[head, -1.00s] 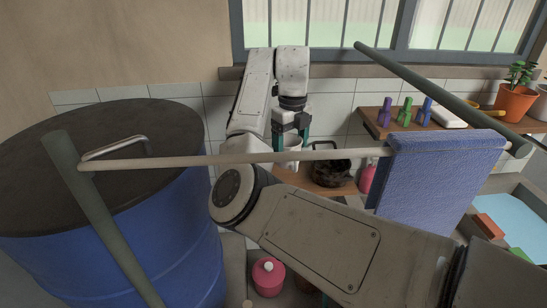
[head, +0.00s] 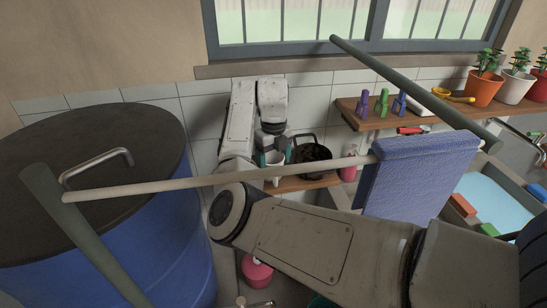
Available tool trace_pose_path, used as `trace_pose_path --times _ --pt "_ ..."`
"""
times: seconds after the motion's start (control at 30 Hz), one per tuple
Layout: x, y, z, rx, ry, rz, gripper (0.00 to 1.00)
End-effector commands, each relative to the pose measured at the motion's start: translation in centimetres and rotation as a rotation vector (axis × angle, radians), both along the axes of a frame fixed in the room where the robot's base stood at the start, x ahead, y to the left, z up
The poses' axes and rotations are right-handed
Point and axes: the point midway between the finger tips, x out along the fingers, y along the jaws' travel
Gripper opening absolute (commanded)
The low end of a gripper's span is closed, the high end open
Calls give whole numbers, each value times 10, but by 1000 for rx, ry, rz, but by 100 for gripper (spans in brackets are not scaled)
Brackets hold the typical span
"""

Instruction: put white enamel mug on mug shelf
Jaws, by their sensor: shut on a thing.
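The white enamel mug (head: 274,160) is in the head view left of centre, between the teal fingers of my gripper (head: 275,156). My gripper is shut on it, and the mug looks upright. A pale rod crosses in front and hides part of the mug. A small low wooden shelf (head: 312,183) against the tiled wall seems to be the mug shelf. The mug is at this shelf's left end, and its lower part shows near the shelf's level. I cannot tell whether it touches the board.
A black wire basket (head: 318,153) stands on the low shelf, close right of the mug. The pale rod (head: 200,181) and a blue towel (head: 415,178) cross in front. A blue barrel (head: 150,240) stands left. An upper shelf (head: 385,120) holds pegs and plants.

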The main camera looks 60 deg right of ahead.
Motion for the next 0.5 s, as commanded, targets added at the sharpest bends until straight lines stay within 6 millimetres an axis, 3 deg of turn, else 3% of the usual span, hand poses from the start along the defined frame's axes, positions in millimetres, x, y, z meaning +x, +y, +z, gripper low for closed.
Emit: trace_pose_path --times 0.33,0.37,0.5 --pt "0 0 -4 0 -1 0 46" --pt "0 0 -3 0 -1 0 82" --pt "0 0 -3 0 -1 0 96"
